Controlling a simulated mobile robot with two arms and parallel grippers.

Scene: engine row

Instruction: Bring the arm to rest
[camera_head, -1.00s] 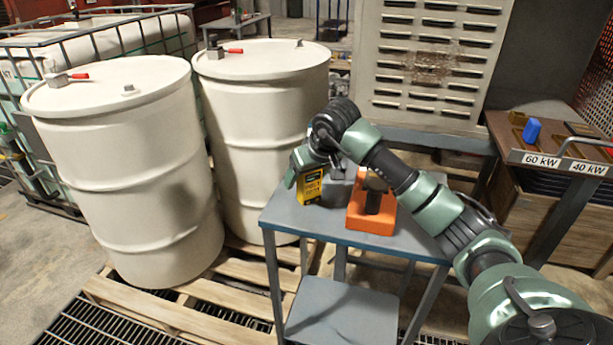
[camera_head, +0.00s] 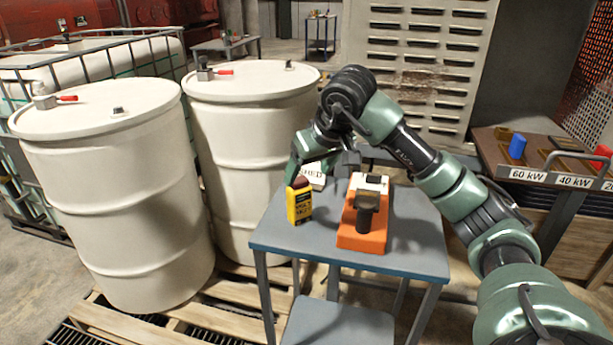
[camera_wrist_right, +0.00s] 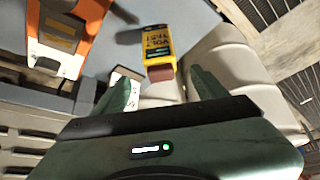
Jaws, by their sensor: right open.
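My right arm comes in from the right in the head view and reaches over the small grey-blue table (camera_head: 415,235). My right gripper (camera_head: 318,170) is open at the table's far left part. In the right wrist view its two green fingers (camera_wrist_right: 160,92) stand apart with nothing held between them. A yellow and black voltage tester (camera_head: 299,203) with a dark red top stands upright on the table in front of the gripper. It also shows beyond the fingertips in the wrist view (camera_wrist_right: 157,45). My left gripper is not in view.
An orange device (camera_head: 350,235) with a black handle stands on the table. A partly hidden white sign (camera_head: 313,175) is behind the tester. Two cream drums (camera_head: 115,210) stand left on a pallet. A vented cabinet (camera_head: 420,60) is behind; a kW-labelled bench (camera_head: 550,177) is right.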

